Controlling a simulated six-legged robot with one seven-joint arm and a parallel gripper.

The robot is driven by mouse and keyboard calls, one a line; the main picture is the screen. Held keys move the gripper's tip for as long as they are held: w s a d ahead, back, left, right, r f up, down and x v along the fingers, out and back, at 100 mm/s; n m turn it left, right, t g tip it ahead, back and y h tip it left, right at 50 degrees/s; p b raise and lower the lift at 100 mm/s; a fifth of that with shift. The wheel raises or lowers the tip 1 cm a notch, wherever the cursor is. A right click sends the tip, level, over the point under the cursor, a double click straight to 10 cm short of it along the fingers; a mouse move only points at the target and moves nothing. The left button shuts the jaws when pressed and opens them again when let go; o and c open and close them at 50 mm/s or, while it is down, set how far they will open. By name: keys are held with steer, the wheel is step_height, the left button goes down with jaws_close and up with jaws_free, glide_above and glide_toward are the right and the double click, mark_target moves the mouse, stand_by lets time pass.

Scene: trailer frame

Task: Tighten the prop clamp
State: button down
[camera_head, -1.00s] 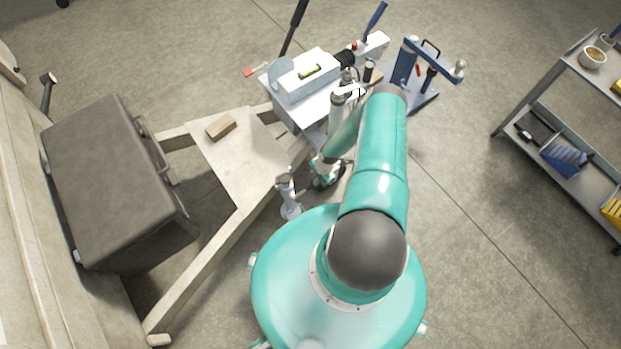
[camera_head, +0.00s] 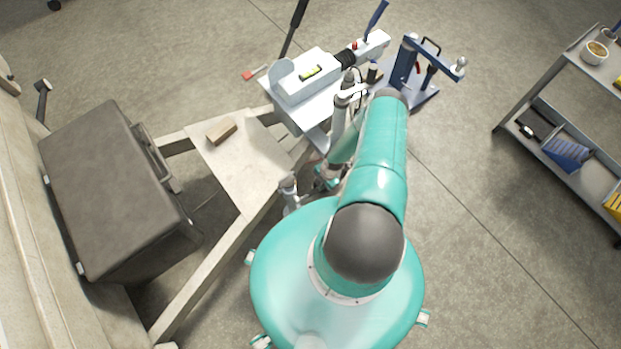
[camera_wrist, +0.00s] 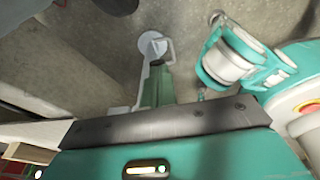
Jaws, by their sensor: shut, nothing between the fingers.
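In the head view a pale metal prop (camera_head: 289,188) stands beside the wooden-coloured trailer frame (camera_head: 203,268), left of my arm. Its lower part is partly covered by my body. Its clamp is too small to make out. My gripper (camera_head: 327,178) is low beside the frame, just right of the prop and mostly hidden under my forearm. Its jaws are shut and empty, though the fingertips cannot be made out. In the wrist view a grey-green tube (camera_wrist: 158,86) with a round pale end (camera_wrist: 153,44) and a thin bent bar stands beyond the dark edge of my wrist; no contact shows.
A grey case (camera_head: 115,190) sits left of the frame. A wooden block (camera_head: 221,131) lies on the frame's plate. The white coupling unit (camera_head: 308,78), with a level vial, and a blue stand (camera_head: 408,62) are ahead. A shelf cart (camera_head: 550,110) stands right; floor between is clear.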

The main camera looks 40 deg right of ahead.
steer(key=shift+w+a+f, duration=0.1)
steer(key=shift+w+f, duration=0.05)
steer(key=shift+f, duration=0.1)
steer(key=shift+s+a+f, duration=0.15)
steer(key=shift+s+f, duration=0.05)
steer(key=shift+f, duration=0.65)
steer(key=shift+x, duration=1)
steer(key=shift+a, duration=0.15)
steer(key=shift+r, duration=0.2)
